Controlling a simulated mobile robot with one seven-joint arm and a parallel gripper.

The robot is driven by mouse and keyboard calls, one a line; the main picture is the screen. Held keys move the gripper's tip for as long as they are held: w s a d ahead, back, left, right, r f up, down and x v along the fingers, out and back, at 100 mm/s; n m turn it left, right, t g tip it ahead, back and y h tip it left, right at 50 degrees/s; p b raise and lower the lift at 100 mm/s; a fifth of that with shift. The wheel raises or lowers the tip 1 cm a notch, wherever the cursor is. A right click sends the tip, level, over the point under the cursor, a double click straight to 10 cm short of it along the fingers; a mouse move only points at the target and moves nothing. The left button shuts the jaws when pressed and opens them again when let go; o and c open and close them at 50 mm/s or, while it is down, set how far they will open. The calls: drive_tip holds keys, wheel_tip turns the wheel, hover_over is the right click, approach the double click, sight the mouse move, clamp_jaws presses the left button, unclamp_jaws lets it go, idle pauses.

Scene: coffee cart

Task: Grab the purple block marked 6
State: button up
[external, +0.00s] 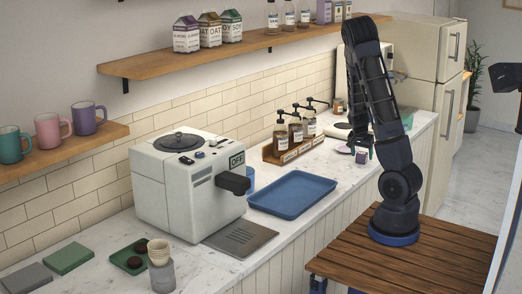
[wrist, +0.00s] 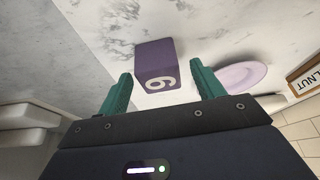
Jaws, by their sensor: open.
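The purple block marked 6 (wrist: 156,62) stands on the marble counter in the wrist view, with its white 6 facing my gripper. It also shows small in the external view (external: 361,158), just below my gripper's fingers. My gripper (wrist: 160,85) is open, with one green finger on each side of the block's near part in the picture. The fingertips overlap the block's height in view, but I cannot tell how deep the block sits between them. In the external view my gripper (external: 361,145) hangs down over the counter, partly hidden by my arm.
A light purple plate (wrist: 240,76) lies right of the block in the wrist view. A wooden rack with syrup bottles (external: 292,148) and a blue tray (external: 292,208) are on the counter to the left in the external view. A tiled wall runs behind the counter.

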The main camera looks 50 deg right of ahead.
sight(362, 153)
drive_tip(key=shift+d+f, duration=0.15)
drive_tip(key=shift+f, duration=0.3)
drive_tip(key=shift+c, duration=0.5)
drive_tip(key=c, duration=1)
drive_tip(key=shift+o, duration=0.2)
drive_tip(key=shift+r, duration=0.15)
wheel_tip(362, 153, up, 20)
